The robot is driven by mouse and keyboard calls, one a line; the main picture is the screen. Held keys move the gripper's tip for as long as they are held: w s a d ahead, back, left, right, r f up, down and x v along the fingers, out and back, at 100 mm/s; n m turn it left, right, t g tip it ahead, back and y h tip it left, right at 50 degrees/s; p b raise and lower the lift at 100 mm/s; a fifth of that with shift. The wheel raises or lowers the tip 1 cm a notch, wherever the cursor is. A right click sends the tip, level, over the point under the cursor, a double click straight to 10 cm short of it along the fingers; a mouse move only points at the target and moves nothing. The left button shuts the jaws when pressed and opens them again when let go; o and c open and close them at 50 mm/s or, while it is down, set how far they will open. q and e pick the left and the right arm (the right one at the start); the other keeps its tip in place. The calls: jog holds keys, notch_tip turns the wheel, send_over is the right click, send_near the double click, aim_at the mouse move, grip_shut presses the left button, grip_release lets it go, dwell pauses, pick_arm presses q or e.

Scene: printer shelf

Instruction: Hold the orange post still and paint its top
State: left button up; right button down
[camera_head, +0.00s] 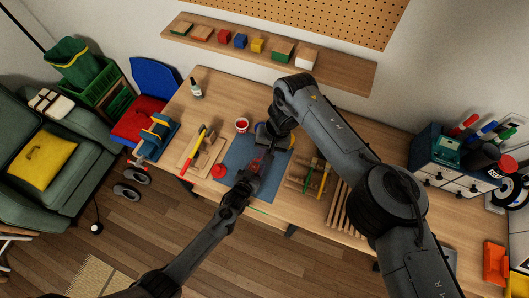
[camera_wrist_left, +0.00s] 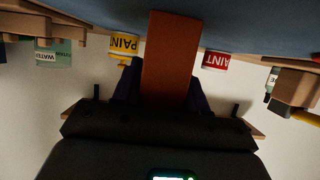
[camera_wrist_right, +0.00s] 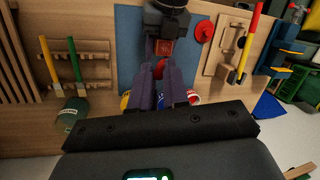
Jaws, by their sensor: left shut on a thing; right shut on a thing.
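The orange post (camera_wrist_left: 172,60) stands on the blue mat (camera_head: 235,157). My left gripper (camera_head: 252,175) is shut around it, and its purple fingers show on both sides in the left wrist view. The post's reddish top (camera_wrist_right: 164,47) faces the right wrist camera. My right gripper (camera_wrist_right: 165,88) is shut on a slim red thing (camera_wrist_right: 159,69), seemingly a brush, beside the post; its tip is hard to make out. A red paint can (camera_head: 241,125) and a yellow paint can (camera_wrist_left: 124,45) stand behind the mat. The right arm hides part of the mat in the head view.
A brush rack (camera_wrist_right: 75,48) with yellow- and green-handled brushes lies beside the mat. A green water cup (camera_wrist_right: 72,114) stands near it. A red disc (camera_head: 219,171) lies at the mat's left edge, near a tool board (camera_head: 207,160). A wall shelf (camera_head: 345,72) runs behind.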

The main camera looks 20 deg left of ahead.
jog(key=shift+r, duration=3.05)
jog(key=shift+r, duration=1.45)
jog(key=shift+f, duration=0.15)
jog(key=shift+w+a+f, duration=0.1)
jog(key=shift+a+f, duration=0.1)
jog(key=shift+f, duration=0.65)
jog(key=shift+f, duration=0.15)
jog(key=shift+d+f, duration=0.2)
jog(key=shift+f, duration=2.35)
